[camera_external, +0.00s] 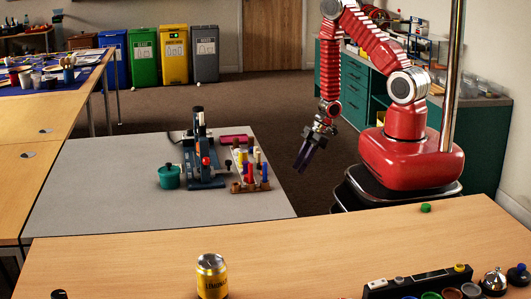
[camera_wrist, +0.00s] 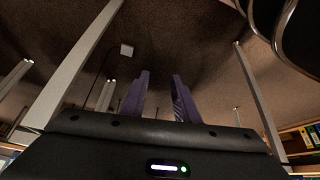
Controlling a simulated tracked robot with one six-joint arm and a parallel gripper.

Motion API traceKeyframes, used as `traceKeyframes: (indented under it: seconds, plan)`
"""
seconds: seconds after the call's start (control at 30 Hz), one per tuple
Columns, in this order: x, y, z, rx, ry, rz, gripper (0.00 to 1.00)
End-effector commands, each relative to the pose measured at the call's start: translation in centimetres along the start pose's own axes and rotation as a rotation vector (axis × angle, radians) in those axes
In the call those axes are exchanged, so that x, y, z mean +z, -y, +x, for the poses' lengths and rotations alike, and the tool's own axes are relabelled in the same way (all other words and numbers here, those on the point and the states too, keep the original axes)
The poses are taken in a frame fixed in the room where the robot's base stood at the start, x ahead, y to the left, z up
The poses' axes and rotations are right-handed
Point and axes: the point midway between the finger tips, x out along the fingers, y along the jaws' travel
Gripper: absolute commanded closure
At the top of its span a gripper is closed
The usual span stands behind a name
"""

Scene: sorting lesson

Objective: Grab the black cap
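A small black object (camera_external: 59,294), possibly the black cap, lies on the near wooden table at the bottom left, cut by the picture edge. My gripper (camera_external: 304,165) hangs pointing down over the gap between the grey table and my base, far from that object. In the wrist view my gripper (camera_wrist: 158,78) shows two purple-grey fingers apart with nothing between them. The black object does not show in the wrist view, which looks at brown floor and table legs.
A yellow can (camera_external: 211,275) stands on the near wooden table (camera_external: 300,245), with a green cap (camera_external: 425,208) toward its far edge. A black holder (camera_external: 420,283) and several jars are at its right. The grey table (camera_external: 100,195) bears a machine (camera_external: 205,165) and a peg rack (camera_external: 250,185).

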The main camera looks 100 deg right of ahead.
Motion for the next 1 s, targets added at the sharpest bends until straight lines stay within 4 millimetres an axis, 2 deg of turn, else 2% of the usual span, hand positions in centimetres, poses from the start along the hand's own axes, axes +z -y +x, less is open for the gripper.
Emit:
traceKeyframes:
  seconds: [0.1, 0.27, 0.37, 0.5, 0.6, 0.73, 0.83, 1.0]
  plan:
    - [-1.1, 2.2, 1.2, -0.07, -0.129, -0.034, 0.72]
    - [-3.8, 5.2, 1.3, -0.159, -0.32, -0.087, 0.72]
    - [-6.0, 6.9, 0.6, -0.212, -0.446, -0.124, 0.72]
    - [-9.4, 8.6, -1.9, -0.272, -0.628, -0.18, 0.72]
    - [-11.5, 9.6, -4.0, -0.309, -0.749, -0.209, 0.72]
    - [-13.2, 10.2, -6.1, -0.337, -0.861, -0.221, 0.72]
    - [-13.8, 10.2, -6.9, -0.336, -0.899, -0.219, 0.72]
    - [-14.0, 10.2, -7.0, -0.333, -0.907, -0.221, 0.72]
